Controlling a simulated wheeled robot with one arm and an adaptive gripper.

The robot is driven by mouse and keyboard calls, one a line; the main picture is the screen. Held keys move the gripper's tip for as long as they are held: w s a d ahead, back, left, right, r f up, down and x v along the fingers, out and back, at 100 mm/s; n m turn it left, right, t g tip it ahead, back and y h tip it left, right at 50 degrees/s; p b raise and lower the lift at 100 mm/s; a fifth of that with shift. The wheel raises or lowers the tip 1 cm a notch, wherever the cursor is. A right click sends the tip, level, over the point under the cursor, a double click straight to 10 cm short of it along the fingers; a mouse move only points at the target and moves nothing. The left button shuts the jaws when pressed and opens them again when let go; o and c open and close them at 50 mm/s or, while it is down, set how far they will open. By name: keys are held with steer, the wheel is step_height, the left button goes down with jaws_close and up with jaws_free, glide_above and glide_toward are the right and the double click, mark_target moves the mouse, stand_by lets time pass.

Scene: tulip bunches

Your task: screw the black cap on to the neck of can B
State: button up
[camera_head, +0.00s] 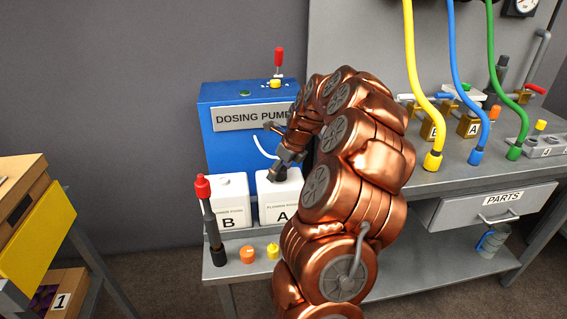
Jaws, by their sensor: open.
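Can B (229,203) is a white can with a black letter B, standing on the bench at the left of can A (280,200). Its top shows no black cap that I can make out, and its neck is too small to see clearly. My gripper (273,176) is open, pointing down at the top of can A, to the right of can B. Dark shapes at its tips blend together, so I cannot tell whether the black cap is between the fingers or on can A. No black cap shows clearly elsewhere.
A dark rod with a red top (203,187) stands at can B's left front. An orange cap (247,254) and a yellow cap (272,251) lie in front of the cans. The blue dosing pump (222,98) stands behind. My copper arm hides the bench to the right.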

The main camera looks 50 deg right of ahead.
steer(key=c, duration=1.2)
steer(key=n+y, duration=0.1)
steer(key=n, duration=0.2)
steer(key=shift+w+r, duration=0.1)
steer(key=shift+n+g+y+p, duration=0.35)
steer(key=shift+n+g+y, duration=0.05)
steer(key=shift+n, duration=0.7)
steer(key=n+g+y, duration=0.1)
steer(key=n, duration=0.3)
steer(key=shift+d+p, duration=0.1)
steer(key=shift+p, duration=0.2)
steer(key=shift+n+y, duration=0.3)
steer(key=shift+n, duration=0.2)
steer(key=shift+g, duration=0.3)
